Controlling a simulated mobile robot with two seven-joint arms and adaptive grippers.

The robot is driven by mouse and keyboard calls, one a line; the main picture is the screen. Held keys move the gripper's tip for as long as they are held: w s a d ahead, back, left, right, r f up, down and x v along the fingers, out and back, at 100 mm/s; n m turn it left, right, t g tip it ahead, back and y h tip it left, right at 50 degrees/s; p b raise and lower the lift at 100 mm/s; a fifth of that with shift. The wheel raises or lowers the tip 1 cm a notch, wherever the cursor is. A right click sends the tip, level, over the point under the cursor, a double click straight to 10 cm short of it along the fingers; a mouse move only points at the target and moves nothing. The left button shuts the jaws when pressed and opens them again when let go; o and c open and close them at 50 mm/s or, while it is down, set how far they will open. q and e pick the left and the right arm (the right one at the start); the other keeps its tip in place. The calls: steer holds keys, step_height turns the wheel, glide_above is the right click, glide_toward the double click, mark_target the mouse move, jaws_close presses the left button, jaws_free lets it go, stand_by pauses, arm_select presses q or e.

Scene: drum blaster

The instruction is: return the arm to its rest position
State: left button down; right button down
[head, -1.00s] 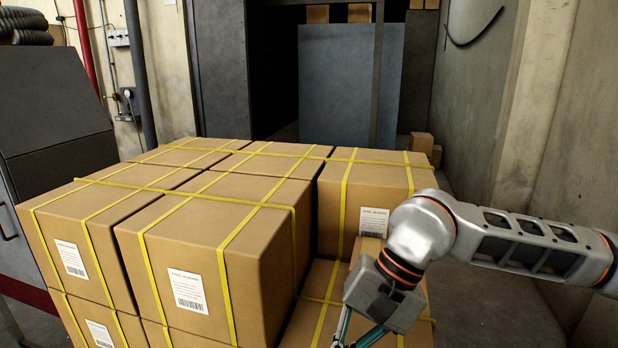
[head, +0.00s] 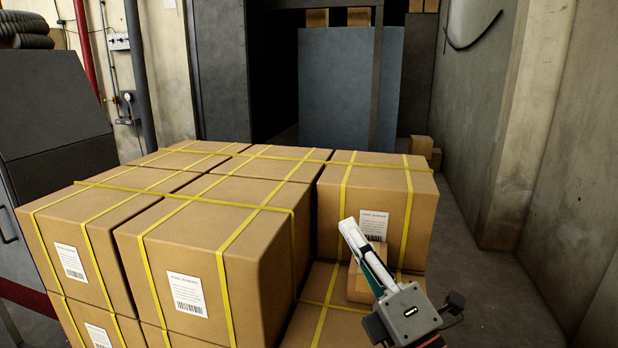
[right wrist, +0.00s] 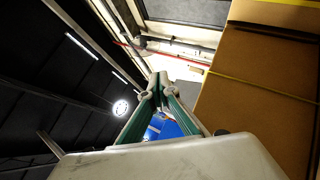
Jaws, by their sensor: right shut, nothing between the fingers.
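My right gripper (head: 348,228) is in the lower right of the head view, pointing up and to the left. Its fingers are shut with nothing between them, in front of the back right carton (head: 337,195). In the right wrist view its fingertips (right wrist: 158,78) come together. A small carton (head: 358,286) is partly hidden behind the gripper, on the lower box. My left gripper is not in view.
Large strapped cartons (head: 205,237) stand stacked at the centre and left. A grey cabinet (head: 55,105) stands at the left. A blue-grey panel (head: 350,85) is at the back. Bare floor (head: 490,290) lies to the right, up to a concrete wall (head: 560,130).

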steer(key=d+f+m+g+h, duration=0.1)
steer(key=d+f+m+h, duration=0.3)
steer(key=d+f, duration=0.2)
steer(key=s+d+f+m+g+h, duration=0.1)
steer(key=d+f+m+h, duration=0.3)
steer(key=f, duration=0.5)
steer(key=d+f+m+g+h, duration=0.3)
steer(key=d+f+m+h, duration=0.1)
steer(key=d+f+m, duration=0.2)
steer(key=shift+s+d+f+h, duration=0.2)
steer(key=shift+d+f+h, duration=0.2)
steer(key=shift+d+f, duration=0.6)
steer(key=s+d+f+m+g+h, duration=0.25)
steer(key=s+d+f+g, duration=0.3)
steer(key=s+f, duration=0.3)
steer(key=s+d+f+m+g+h, duration=0.1)
steer(key=s+d+f+m+g, duration=0.3)
steer(key=s+d+f, duration=0.35)
steer(key=a+f+m+t+y, duration=0.2)
steer(key=a+f+t+y, duration=0.2)
steer(key=a+f+y, duration=0.4)
steer(key=a+f, duration=0.5)
steer(key=a, duration=0.4)
steer(key=shift+w+a+f, duration=0.4)
steer(key=shift+m, duration=0.25)
